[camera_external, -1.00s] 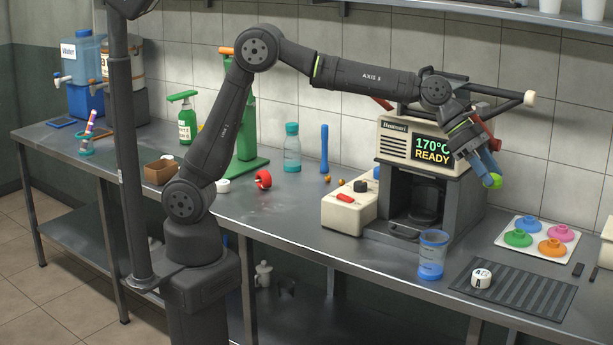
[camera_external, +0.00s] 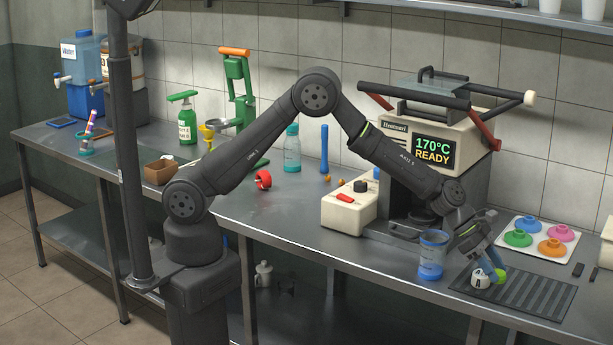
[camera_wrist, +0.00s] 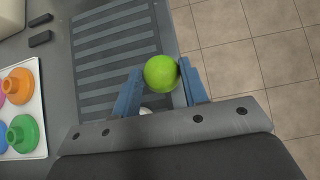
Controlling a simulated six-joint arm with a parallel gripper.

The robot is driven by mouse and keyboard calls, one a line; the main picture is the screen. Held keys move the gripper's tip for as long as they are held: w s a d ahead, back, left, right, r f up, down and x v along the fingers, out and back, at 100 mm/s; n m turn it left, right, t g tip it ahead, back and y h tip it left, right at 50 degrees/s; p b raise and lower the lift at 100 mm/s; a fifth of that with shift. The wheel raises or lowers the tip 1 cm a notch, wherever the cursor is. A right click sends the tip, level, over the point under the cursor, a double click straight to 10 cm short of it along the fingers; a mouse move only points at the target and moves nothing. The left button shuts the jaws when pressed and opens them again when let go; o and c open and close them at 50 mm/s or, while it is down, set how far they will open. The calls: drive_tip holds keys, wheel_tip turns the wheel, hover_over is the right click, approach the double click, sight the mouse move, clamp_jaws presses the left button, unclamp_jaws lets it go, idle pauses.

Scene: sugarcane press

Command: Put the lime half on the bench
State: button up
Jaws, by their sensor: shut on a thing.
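The lime half (camera_external: 500,276) is a small bright green rounded piece. In the wrist view the green lime (camera_wrist: 161,72) sits between the two blue fingers of my gripper (camera_wrist: 160,85), which are shut on it. In the external view my gripper (camera_external: 493,267) points down and holds it low over the ribbed dark mat, just right of the white round timer-like piece marked A (camera_external: 479,279). I cannot tell whether the lime touches the mat. The bench (camera_external: 270,215) is a long grey metal top.
The ribbed mat (camera_external: 545,297) lies near the bench's front edge. A blue-filled cup (camera_external: 432,262) stands left of my gripper. A white tray with several coloured knobbed discs (camera_external: 536,224) lies behind. The press machine (camera_external: 470,170) is behind left. Open bench lies at left centre.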

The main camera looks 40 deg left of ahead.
drive_tip(key=w+f, duration=0.1)
drive_tip(key=w, duration=0.1)
drive_tip(key=w+f, duration=0.1)
drive_tip(key=shift+w+d+f, duration=0.1)
drive_tip(key=shift+w, duration=0.25)
drive_tip(key=shift+f, duration=2)
drive_tip(key=shift+f, duration=0.2)
drive_tip(key=o, duration=1)
